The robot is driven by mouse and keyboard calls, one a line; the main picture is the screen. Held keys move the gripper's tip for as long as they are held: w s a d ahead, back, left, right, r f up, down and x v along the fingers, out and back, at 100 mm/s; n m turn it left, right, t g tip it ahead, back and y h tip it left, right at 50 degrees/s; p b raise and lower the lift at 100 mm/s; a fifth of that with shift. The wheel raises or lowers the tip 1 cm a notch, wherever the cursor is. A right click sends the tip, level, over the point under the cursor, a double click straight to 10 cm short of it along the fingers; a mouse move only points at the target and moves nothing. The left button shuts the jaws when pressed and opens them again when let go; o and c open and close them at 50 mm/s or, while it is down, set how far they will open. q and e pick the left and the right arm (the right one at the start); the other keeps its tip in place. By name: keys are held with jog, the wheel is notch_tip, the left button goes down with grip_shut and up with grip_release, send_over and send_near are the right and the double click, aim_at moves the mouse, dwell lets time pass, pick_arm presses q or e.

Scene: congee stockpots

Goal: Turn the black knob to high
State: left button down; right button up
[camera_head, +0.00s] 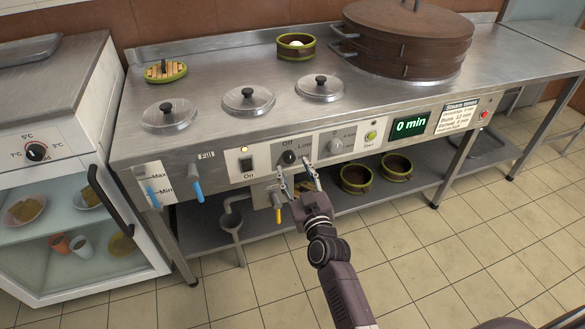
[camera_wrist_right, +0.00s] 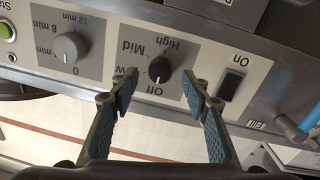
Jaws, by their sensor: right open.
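My right gripper (camera_head: 294,166) is in front of the panel, just below the knob. In the wrist view the gripper (camera_wrist_right: 160,88) is open, its fingers apart on either side of the knob, with no clear contact. My left gripper is out of view.
Beside the knob are the black On switch (camera_head: 246,164) and a grey minute timer knob (camera_head: 336,145). A green Start button (camera_head: 371,135) and a 0 min display (camera_head: 411,125) are further right. Blue-handled (camera_head: 197,191) and yellow-handled (camera_head: 278,213) taps stick out below the panel.

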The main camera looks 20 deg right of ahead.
aim_at(289, 157)
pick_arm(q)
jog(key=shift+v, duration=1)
pick_arm(e)
jog(key=shift+w, duration=1.2)
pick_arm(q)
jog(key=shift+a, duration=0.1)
pick_arm(e)
jog(key=c, duration=1.2)
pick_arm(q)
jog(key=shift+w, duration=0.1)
pick_arm(e)
jog(key=shift+o, duration=0.2)
